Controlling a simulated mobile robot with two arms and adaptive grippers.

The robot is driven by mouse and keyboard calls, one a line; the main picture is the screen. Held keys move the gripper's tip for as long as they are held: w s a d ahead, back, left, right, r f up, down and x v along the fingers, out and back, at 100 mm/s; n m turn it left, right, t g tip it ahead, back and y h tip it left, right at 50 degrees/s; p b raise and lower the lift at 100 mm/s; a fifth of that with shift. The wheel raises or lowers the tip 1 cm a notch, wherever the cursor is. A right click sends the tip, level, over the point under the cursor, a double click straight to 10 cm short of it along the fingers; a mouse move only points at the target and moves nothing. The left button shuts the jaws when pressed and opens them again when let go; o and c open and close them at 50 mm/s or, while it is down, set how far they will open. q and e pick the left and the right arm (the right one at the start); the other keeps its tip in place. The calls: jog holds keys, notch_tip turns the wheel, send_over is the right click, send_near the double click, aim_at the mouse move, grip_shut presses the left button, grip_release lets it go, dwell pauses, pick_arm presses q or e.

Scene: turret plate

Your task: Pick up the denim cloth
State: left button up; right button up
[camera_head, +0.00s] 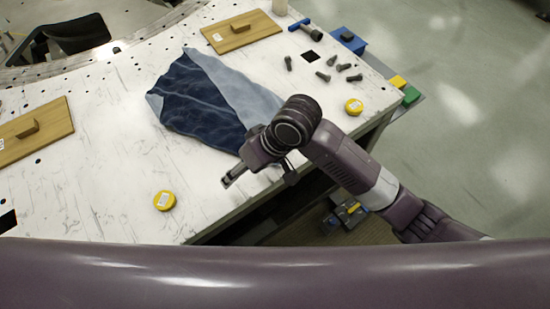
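The denim cloth (200,98) lies crumpled on the white table, dark blue with a lighter folded-over part at its right. My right gripper (259,178) is at the near right end of the cloth, by the table's front edge. Its two fingers look spread apart, with nothing seen between them. The arm and wrist cover part of the cloth's near right corner, so I cannot tell whether the gripper touches it. My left gripper is not in view.
A blue bin (348,40) stands past the right edge. The table's front left is mostly clear.

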jog(key=w+d+r+h, duration=0.5)
jog(key=w+d, duration=0.3)
jog(key=shift+m+g, duration=0.3)
jog(key=shift+g, duration=0.1)
jog(key=f+b, duration=0.7)
jog(key=b, duration=0.1)
jog(key=shift+s+f, duration=0.25)
jog(key=shift+f, duration=1.1)
jog(key=shift+f, duration=0.1)
jog(key=shift+f, duration=0.85)
jog(key=shift+c, duration=0.3)
jog(key=shift+s+f, duration=0.1)
jog(key=c, duration=1.5)
